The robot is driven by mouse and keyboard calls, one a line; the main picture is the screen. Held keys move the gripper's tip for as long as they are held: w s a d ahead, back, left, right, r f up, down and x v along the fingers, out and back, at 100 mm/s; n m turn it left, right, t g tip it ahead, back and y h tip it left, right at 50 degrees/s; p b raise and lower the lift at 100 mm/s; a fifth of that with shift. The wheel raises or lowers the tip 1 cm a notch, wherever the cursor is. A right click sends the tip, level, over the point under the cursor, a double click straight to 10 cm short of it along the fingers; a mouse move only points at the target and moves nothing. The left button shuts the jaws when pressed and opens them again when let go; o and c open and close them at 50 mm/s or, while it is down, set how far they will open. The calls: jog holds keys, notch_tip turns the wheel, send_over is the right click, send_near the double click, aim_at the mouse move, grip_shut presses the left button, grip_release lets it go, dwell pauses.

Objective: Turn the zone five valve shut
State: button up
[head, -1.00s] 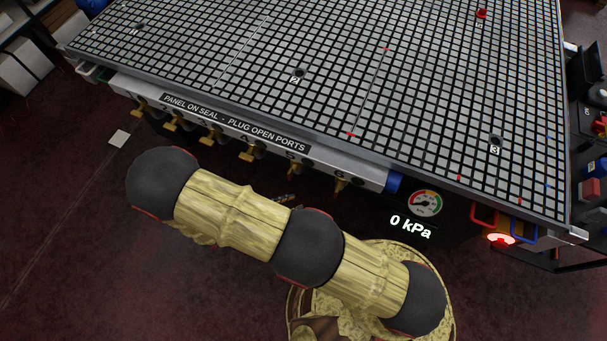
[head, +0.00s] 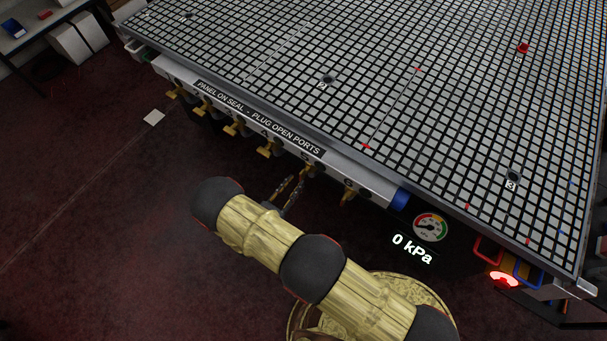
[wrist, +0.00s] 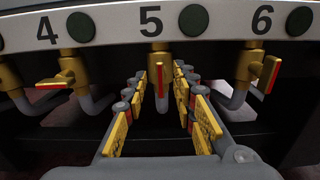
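The zone five valve (wrist: 158,60) is a brass body under the number 5 on the front panel, with a red-edged lever seen nearly end-on. It also shows in the head view (head: 309,171), small, under the table edge. My gripper (wrist: 160,78) is open, its two yellow-padded fingers pointing at the valve, one on each side of the lever. A gap shows on both sides, and I cannot tell whether the tips reach past the lever. In the head view my gripper (head: 290,188) is partly hidden behind my arm.
The zone 4 valve (wrist: 64,72) is left with its lever turned sideways; the zone 6 valve (wrist: 254,68) is right with its lever angled. Grey hoses hang below. The grid table (head: 370,110) overhangs the valves. A gauge (head: 430,227) shows beside a 0 kPa readout.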

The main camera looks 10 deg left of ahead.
aim_at(300, 176)
jog(key=shift+b+x, duration=0.3)
jog(key=shift+x, duration=2.45)
jog(key=c, duration=0.3)
jog(key=c, duration=0.4)
grip_shut()
